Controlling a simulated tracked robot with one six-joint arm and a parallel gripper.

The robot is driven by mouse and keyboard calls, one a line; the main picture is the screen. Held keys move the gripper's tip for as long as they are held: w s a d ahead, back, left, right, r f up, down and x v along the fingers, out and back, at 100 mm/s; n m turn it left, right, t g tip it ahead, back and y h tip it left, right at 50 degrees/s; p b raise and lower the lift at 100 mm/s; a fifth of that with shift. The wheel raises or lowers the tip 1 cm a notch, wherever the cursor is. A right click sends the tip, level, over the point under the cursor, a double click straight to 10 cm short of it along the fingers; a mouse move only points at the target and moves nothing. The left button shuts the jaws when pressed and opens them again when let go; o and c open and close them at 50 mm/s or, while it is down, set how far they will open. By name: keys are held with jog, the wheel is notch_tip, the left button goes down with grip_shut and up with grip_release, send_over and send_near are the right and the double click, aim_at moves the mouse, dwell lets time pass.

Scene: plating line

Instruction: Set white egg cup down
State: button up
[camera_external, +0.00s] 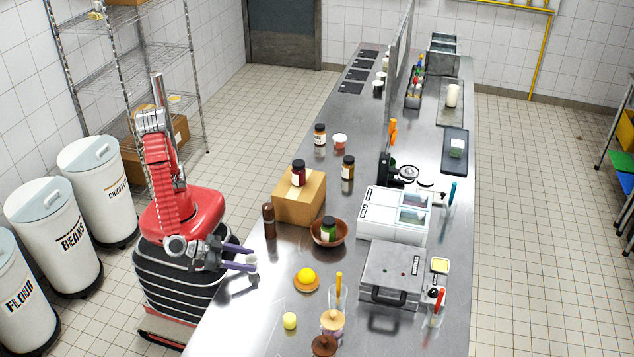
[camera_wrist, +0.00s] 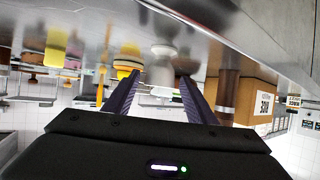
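The white egg cup (camera_external: 252,262) is at the near left edge of the steel counter, just ahead of my fingertips. In the wrist view, which is upside down, the egg cup (camera_wrist: 160,70) shows between the two fingers and seems to stand upright on the counter. My gripper (camera_external: 247,258) is low over the counter edge with its purple fingers spread. In the wrist view my gripper (camera_wrist: 160,78) has a finger on each side of the cup, seemingly with small gaps. Its exact contact with the counter is hard to tell.
A dark brown pepper mill (camera_external: 269,221) and a cardboard box (camera_external: 299,196) stand behind the gripper. A wooden bowl (camera_external: 328,233) holds a jar. Bare counter (camera_external: 235,320) lies in front.

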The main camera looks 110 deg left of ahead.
jog(key=shift+r, duration=0.1)
jog(key=shift+s+d+r, duration=0.25)
jog(key=shift+s, duration=0.15)
jog(key=v, duration=1.1)
dwell(0.5)
